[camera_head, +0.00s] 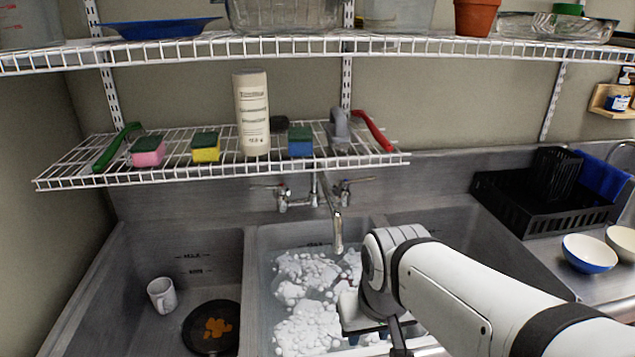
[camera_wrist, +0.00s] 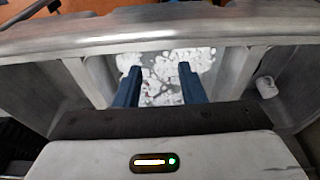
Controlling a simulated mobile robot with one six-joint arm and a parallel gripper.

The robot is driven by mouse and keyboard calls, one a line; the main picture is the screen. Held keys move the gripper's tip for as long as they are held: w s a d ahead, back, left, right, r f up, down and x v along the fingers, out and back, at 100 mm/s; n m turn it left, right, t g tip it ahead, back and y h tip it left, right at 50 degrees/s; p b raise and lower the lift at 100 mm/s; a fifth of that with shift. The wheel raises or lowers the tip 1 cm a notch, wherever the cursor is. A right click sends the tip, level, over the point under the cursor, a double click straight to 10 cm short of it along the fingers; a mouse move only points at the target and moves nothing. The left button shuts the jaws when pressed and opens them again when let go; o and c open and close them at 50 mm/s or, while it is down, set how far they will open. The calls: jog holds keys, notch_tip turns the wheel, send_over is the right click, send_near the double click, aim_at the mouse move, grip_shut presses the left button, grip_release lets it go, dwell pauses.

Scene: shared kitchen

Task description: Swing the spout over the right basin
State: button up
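The faucet spout (camera_head: 336,225) is a metal tube coming down from the wall mount, its end over the middle basin (camera_head: 252,290) of soapy water. Its two handles (camera_head: 283,196) sit on the wall either side. The right basin (camera_head: 460,232) is partly hidden by my arm; its visible part looks empty. My gripper is low over the front of the middle basin in the head view, mostly hidden by the wrist. In the wrist view its two blue fingers (camera_wrist: 159,72) are apart with nothing between them, above the suds (camera_wrist: 165,88). The spout is not recognizable in the wrist view.
The left basin (camera_head: 150,255) holds a white mug (camera_head: 162,295) and a dark pan (camera_head: 212,328). A wire shelf (camera_head: 100,178) with sponges, brushes and a canister hangs above the faucet. A black dish rack (camera_head: 525,205) and bowls (camera_head: 588,252) stand right.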

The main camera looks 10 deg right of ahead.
jog(key=shift+w+d, duration=0.1)
jog(key=shift+d, duration=0.15)
jog(key=shift+o, duration=0.5)
jog(key=shift+w+r, duration=0.1)
jog(key=shift+w, duration=0.1)
jog(key=t+y+p, duration=0.2)
jog(key=p, duration=0.4)
send_near(332, 197)
jog(key=f, duration=0.2)
jog(key=shift+m, duration=0.3)
jog(key=x, duration=0.7)
jog(key=shift+w+a+r+p, duration=0.1)
jog(key=shift+w+r+p, duration=0.2)
jog(key=shift+w, duration=0.1)
jog(key=shift+w+f, duration=0.1)
jog(key=shift+f, duration=0.25)
jog(key=shift+c, duration=0.5)
grip_shut()
